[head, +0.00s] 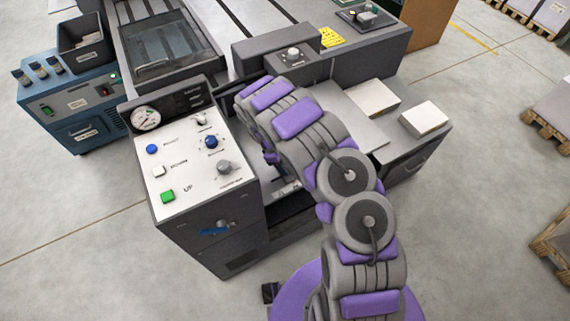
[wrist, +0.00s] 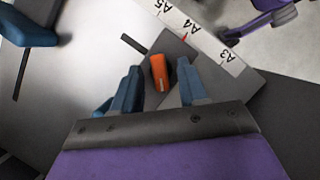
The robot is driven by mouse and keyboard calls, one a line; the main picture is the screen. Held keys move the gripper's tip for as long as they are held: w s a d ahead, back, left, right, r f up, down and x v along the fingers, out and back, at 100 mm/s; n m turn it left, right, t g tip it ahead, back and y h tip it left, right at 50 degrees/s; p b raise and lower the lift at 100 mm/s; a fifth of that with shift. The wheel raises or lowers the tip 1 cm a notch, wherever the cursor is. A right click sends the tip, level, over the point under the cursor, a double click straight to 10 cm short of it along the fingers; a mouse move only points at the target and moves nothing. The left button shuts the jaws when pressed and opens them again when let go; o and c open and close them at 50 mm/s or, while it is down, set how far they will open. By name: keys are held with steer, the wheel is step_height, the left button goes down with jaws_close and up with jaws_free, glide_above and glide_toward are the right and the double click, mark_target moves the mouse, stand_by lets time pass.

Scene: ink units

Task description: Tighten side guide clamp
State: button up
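The side guide clamp shows in the wrist view as an orange lever (wrist: 158,72) on a dark grey block (wrist: 180,48). Beside it runs a white scale (wrist: 203,38) marked A5, A4 and A3, with a red mark near A4. My gripper (wrist: 157,86) is open, its two blue fingers apart. The orange lever appears in the gap between the fingertips, with space visible on both sides. I cannot tell how far the lever lies below the fingertips. In the head view my arm hides the clamp and most of the gripper.
A control panel (head: 186,155) with a gauge, knobs and buttons stands left of my arm. Paper stacks (head: 373,98) lie on the machine to the right. A blue unit (head: 75,115) stands at far left. A blue part (wrist: 28,30) shows at the wrist view's upper left.

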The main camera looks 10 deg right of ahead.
jaws_close()
steer(key=shift+m, duration=0.3)
steer(key=m+g+y+p, duration=0.1)
steer(key=m+p, duration=0.1)
steer(key=m, duration=0.1)
steer(key=shift+w+m, duration=0.1)
steer(key=shift+m, duration=0.2)
steer(key=m+p, duration=0.1)
steer(key=m, duration=0.1)
steer(key=m+g+y+p, duration=0.1)
steer(key=m, duration=0.1)
steer(key=shift+d+m+y, duration=0.2)
steer(key=shift+m+y, duration=0.1)
steer(key=m+y+p, duration=0.1)
steer(key=m, duration=0.1)
steer(key=m+y+p, duration=0.1)
steer(key=m+p, duration=0.1)
steer(key=m, duration=0.1)
steer(key=shift+d+r+g, duration=0.1)
steer(key=shift+d+g, duration=0.05)
steer(key=shift+g, duration=0.15)
steer(key=shift+d+m+y+p, duration=0.1)
steer(key=shift+m+y+p, duration=0.65)
steer(key=shift+m, duration=1.25)
